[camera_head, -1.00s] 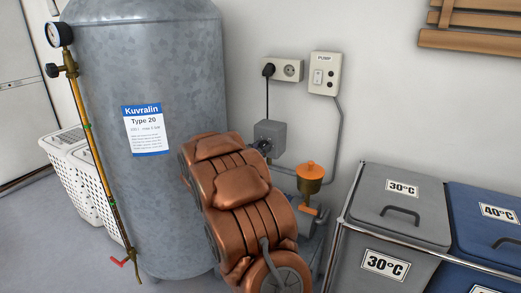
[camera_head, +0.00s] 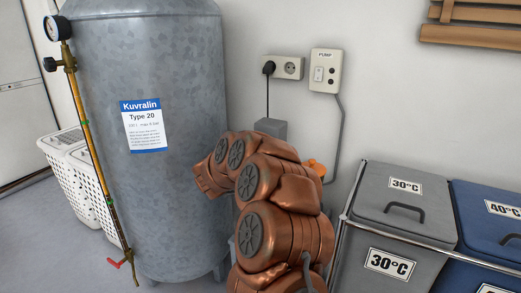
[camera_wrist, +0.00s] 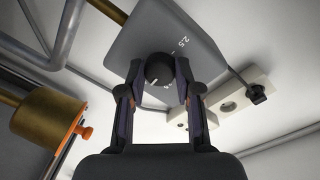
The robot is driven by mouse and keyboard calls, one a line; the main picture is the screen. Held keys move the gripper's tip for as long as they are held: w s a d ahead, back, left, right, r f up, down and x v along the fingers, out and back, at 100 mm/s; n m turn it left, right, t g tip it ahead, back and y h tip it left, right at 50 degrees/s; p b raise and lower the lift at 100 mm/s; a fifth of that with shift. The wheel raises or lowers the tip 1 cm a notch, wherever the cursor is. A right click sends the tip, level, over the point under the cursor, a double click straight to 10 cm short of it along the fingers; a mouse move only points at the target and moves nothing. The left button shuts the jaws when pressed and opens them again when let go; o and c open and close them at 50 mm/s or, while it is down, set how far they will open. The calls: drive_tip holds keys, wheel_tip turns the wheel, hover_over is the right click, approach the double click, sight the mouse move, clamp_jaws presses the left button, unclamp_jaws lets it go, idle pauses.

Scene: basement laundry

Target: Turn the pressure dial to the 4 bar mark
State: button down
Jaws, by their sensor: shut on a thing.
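The black round pressure dial (camera_wrist: 157,71) sits on the grey switch box (camera_wrist: 178,30) in the wrist view, with a white pointer line on its face. A "2.5" mark shows on the box just beyond the dial; a further mark near the right finger is too small to read. My gripper (camera_wrist: 160,74) is shut on the dial, one finger on each side. In the head view the top of the box (camera_head: 271,127) shows behind my arm, which hides the dial and my gripper.
A brass-coloured cylinder with an orange fitting (camera_wrist: 50,115) stands close on the left in the wrist view. The galvanized tank (camera_head: 180,60) is left of my arm. A socket (camera_head: 283,67) and pump switch (camera_head: 325,71) are on the wall; laundry bins (camera_head: 405,205) stand right.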

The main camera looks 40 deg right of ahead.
drive_tip(key=shift+m, duration=0.3)
drive_tip(key=c, duration=0.8)
unclamp_jaws()
drive_tip(key=shift+a, duration=0.1)
drive_tip(key=v, duration=1.1)
drive_tip(key=shift+s+a, duration=0.1)
drive_tip(key=shift+a, duration=0.3)
